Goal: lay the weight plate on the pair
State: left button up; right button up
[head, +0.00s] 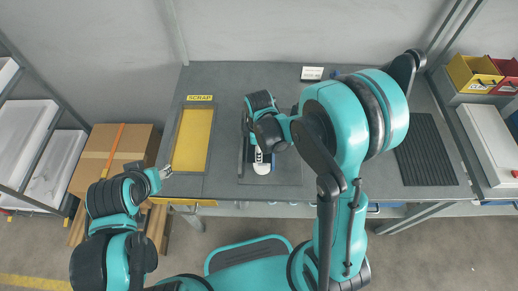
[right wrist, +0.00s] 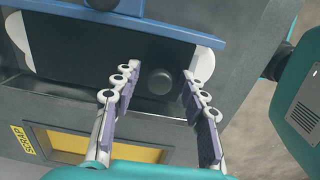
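The weight plate (right wrist: 85,50), a dark slab with a round black knob (right wrist: 160,81), shows in the right wrist view. White rounded ends of the insole pair (right wrist: 203,62) stick out from under it at both sides. My right gripper (right wrist: 156,74) is open, its fingers apart on either side of the knob, with nothing between them that I can see gripped. In the head view my right arm hides most of the plate, and a white insole end (head: 262,163) shows below it. My left gripper (head: 165,172) is away at the table's front left edge; its finger opening is too small to judge.
A yellow scrap opening (head: 192,140) lies left of the work spot. A blue bar (right wrist: 150,18) runs along the plate's far side. A ribbed black mat (head: 427,150) lies at right, with yellow bin (head: 474,74) beyond. A small white sign (head: 312,73) stands at the back.

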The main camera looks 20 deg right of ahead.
jog(key=shift+r, duration=0.35)
notch_tip(320, 180, up, 11)
jog(key=p, duration=0.4)
jog(key=s+d+r+m+t, duration=0.5)
jog(key=s+r+m+t, duration=0.2)
jog(key=m, duration=0.7)
notch_tip(320, 180, up, 3)
jog(key=s, duration=0.2)
jog(key=shift+s+m, duration=0.3)
jog(key=shift+m, duration=0.1)
jog(key=shift+d+f, duration=0.1)
notch_tip(320, 180, down, 4)
jog(key=b, duration=0.3)
jog(key=shift+r, duration=0.2)
